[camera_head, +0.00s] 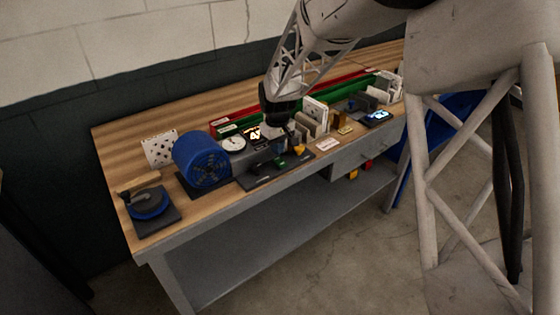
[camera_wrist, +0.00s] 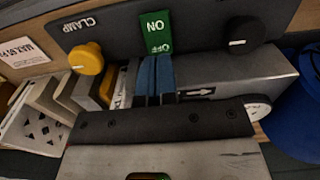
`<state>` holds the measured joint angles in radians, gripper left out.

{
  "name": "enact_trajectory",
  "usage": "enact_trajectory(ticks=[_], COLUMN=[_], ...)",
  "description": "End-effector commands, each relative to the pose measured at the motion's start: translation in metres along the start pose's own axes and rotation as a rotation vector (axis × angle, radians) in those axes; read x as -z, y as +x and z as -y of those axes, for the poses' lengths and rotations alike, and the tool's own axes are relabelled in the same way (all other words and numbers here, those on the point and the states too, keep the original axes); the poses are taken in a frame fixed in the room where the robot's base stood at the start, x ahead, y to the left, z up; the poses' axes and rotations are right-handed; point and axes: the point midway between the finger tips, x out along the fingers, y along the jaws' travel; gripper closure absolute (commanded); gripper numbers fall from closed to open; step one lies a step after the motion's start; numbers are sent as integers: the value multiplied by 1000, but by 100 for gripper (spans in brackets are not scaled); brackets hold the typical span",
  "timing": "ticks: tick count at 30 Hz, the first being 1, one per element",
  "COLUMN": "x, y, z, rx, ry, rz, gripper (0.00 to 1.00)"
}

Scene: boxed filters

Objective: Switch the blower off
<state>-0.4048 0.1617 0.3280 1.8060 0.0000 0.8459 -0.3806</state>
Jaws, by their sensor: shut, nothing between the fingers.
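The blower (camera_head: 203,160) is a blue round housing with a grille, standing on the bench left of the grey duct. Its control panel carries a green rocker switch (camera_wrist: 155,32) marked ON at one end and OFF at the other; the switch also shows small in the head view (camera_head: 280,162). I cannot tell which way the rocker is tilted. My gripper (camera_wrist: 155,98) has its two blue fingers shut together, with nothing between them. They are just by the OFF end of the switch; whether they touch it is unclear. In the head view my gripper hangs over the duct and panel.
Beside the switch are a yellow clamp knob (camera_wrist: 86,57) and a black knob (camera_wrist: 243,33). A round gauge (camera_head: 233,143) stands behind the duct. Boxed filters (camera_head: 314,112) are right of my gripper. A blue round device (camera_head: 148,204) sits at the bench's left end.

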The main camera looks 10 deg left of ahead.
Motion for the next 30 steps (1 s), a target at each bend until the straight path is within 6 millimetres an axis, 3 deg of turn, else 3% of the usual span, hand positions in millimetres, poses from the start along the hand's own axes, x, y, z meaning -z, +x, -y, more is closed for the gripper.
enact_trajectory(ticks=[30], x=[0], y=[8], z=[0], rx=[0], ry=[0], rz=[0], gripper=[100])
